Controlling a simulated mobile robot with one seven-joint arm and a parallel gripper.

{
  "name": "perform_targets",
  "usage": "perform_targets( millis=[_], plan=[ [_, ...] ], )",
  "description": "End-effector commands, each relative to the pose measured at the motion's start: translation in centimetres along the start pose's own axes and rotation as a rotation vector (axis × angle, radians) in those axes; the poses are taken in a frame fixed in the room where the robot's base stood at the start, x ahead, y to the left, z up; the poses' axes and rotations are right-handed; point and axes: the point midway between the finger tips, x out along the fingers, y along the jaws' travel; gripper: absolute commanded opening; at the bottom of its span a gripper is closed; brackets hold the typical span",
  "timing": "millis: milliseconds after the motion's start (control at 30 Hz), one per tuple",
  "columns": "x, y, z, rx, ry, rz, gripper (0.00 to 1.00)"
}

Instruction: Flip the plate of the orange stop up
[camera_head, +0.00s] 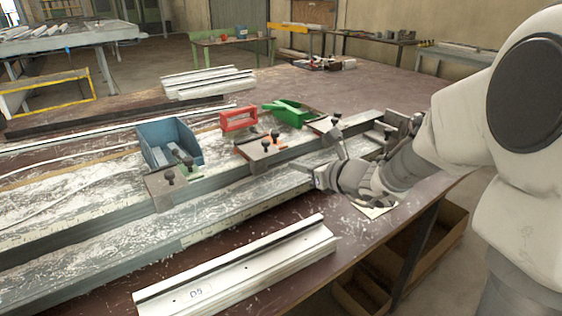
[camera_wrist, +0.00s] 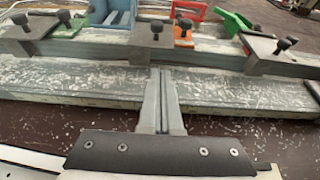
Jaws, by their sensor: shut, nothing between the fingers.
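The orange stop (camera_head: 247,141) is on the long rail in the middle of the bench, just in front of a red frame. Its dark plate (camera_head: 260,152) appears to lie down over the rail's near edge, with black knobs behind it. In the wrist view, the plate (camera_wrist: 152,38) is upper centre and a bit of the orange body (camera_wrist: 183,41) shows beside it. My gripper (camera_head: 303,167) is shut and empty, on the near side of the rail. In the wrist view, its fingertips (camera_wrist: 161,71) appear below the plate and apart from it.
A blue stop (camera_head: 170,140) stands to the left and a green one (camera_head: 289,112) to the right, both with dark plates on the same rail. A white profile (camera_head: 240,268) lies at the bench's near edge. White profiles (camera_head: 208,82) are stacked behind.

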Motion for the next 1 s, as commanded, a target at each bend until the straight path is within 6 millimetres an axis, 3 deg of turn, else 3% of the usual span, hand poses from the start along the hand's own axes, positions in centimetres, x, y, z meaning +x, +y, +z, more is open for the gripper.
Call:
perform_targets(
  millis=[533, 700, 1000],
  plan=[
    [8.5, 0.1, -0.1, 0.0, 0.0, 0.003, 0.0],
    [9.7, 0.1, -0.1, -0.001, 0.001, 0.001, 0.0],
    [9.8, 0.1, 0.0, -0.001, 0.001, 0.001, 0.0]
  ],
)
